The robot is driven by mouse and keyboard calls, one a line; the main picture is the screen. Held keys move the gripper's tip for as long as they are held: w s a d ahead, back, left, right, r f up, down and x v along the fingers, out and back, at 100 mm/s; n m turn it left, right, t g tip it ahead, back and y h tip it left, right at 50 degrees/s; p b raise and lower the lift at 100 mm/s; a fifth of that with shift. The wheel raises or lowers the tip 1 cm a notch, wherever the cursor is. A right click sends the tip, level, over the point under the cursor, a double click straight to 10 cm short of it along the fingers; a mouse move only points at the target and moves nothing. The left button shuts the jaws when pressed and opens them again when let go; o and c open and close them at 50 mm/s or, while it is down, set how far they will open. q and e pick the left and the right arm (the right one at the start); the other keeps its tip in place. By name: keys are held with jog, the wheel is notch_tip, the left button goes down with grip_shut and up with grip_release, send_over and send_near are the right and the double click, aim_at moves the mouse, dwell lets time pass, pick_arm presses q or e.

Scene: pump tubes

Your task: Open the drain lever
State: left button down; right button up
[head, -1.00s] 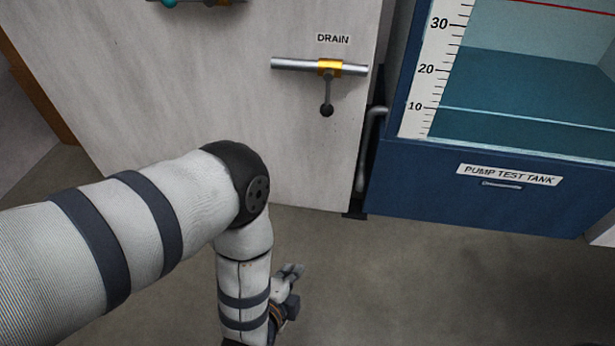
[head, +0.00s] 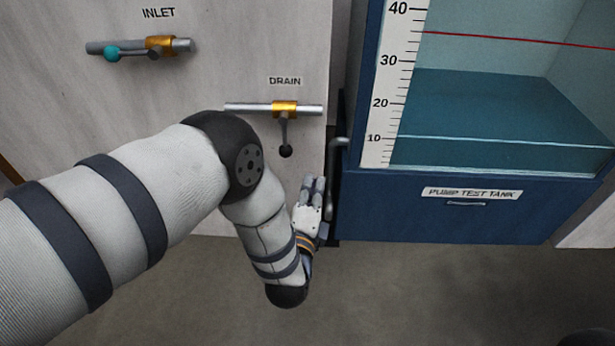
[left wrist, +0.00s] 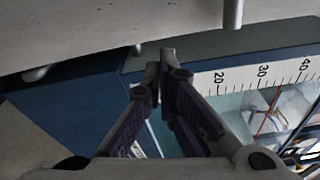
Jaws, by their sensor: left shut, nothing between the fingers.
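The drain lever (head: 285,133) hangs straight down from a gold valve body (head: 285,109) on a horizontal grey pipe, below the DRAIN label. It ends in a round black knob. My left gripper (head: 317,180) is shut and empty, below and to the right of the knob in the head view, apart from it in the picture. The left wrist view shows its two fingers meeting at the tips (left wrist: 160,62), with nothing held. I cannot identify the lever surely in that view. My right gripper is not in view.
The inlet valve (head: 160,46) with a teal-knobbed lever is at the upper left of the pale panel (head: 235,50). The blue pump test tank (head: 460,220) stands to the right, with a vertical pipe (head: 331,205) beside it. Open floor lies in front.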

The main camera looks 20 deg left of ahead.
aim_at(285, 137)
pick_arm(q)
jog(key=w+a+b, duration=0.2)
jog(key=w+a, duration=0.2)
jog(key=w, duration=0.2)
jog(key=shift+a+r, duration=0.2)
jog(key=shift+a, duration=0.15)
jog(key=shift+w, duration=0.1)
jog(key=shift+a, duration=0.1)
